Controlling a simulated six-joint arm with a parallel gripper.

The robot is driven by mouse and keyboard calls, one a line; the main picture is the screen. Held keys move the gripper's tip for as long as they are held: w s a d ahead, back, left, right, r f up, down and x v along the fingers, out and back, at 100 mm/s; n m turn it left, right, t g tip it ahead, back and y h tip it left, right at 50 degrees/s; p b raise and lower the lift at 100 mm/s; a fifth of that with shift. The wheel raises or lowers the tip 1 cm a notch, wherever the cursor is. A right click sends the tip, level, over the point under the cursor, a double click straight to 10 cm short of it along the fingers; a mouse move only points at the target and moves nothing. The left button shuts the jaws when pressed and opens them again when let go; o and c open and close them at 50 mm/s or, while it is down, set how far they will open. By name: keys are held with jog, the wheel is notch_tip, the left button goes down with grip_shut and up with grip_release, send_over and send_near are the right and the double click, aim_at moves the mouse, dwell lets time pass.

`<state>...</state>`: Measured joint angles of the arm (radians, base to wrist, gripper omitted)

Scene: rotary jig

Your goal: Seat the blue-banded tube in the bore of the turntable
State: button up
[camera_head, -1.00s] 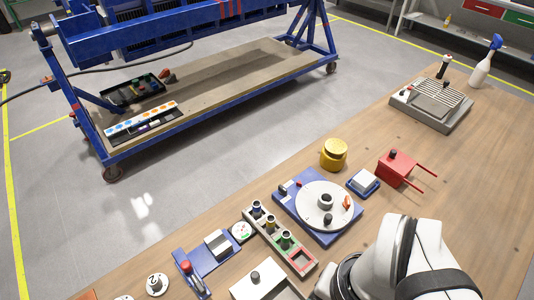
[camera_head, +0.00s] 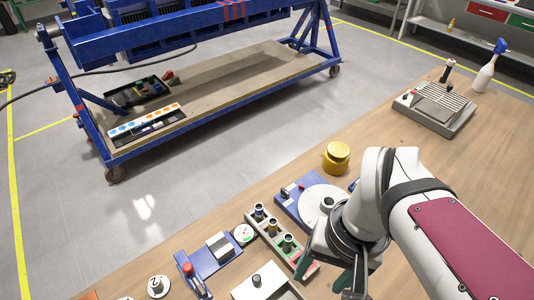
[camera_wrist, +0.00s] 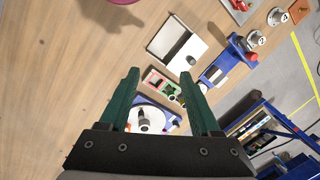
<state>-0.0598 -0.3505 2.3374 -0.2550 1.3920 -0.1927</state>
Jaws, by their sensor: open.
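The blue-banded tube (camera_head: 258,210) stands upright at the far-left end of a rack (camera_head: 250,221), in line with a yellow-banded tube (camera_head: 272,226) and a green-banded tube (camera_head: 287,241). The turntable (camera_head: 312,206) is a white disc on a blue base, right of the rack, with a dark-topped collar near its centre; my arm covers its right part. It also shows in the wrist view (camera_wrist: 153,120), between my fingers. My gripper (camera_wrist: 160,76) is open and empty, with green fingers, above the table. In the head view (camera_head: 345,280) it is at the rack's near end. I cannot make out the blue band in the wrist view.
A yellow cylinder (camera_head: 336,158) stands behind the turntable. A blue fixture (camera_head: 210,258) and a white box (camera_head: 262,284) lie left and in front of the rack. A grey grilled unit (camera_head: 435,108) and spray bottle (camera_head: 485,72) are at the far right.

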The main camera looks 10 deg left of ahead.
jog(key=w+a+n, duration=0.3)
jog(key=w+n, duration=0.1)
jog(key=w, duration=0.3)
jog(key=w+a+n, duration=0.2)
jog(key=w+n, duration=0.2)
jog(key=w, duration=0.3)
jog(key=n+h, duration=0.1)
jog(key=n, duration=0.5)
send_over(259, 207)
notch_tip(259, 207, down, 4)
notch_tip(259, 207, down, 16)
grip_shut()
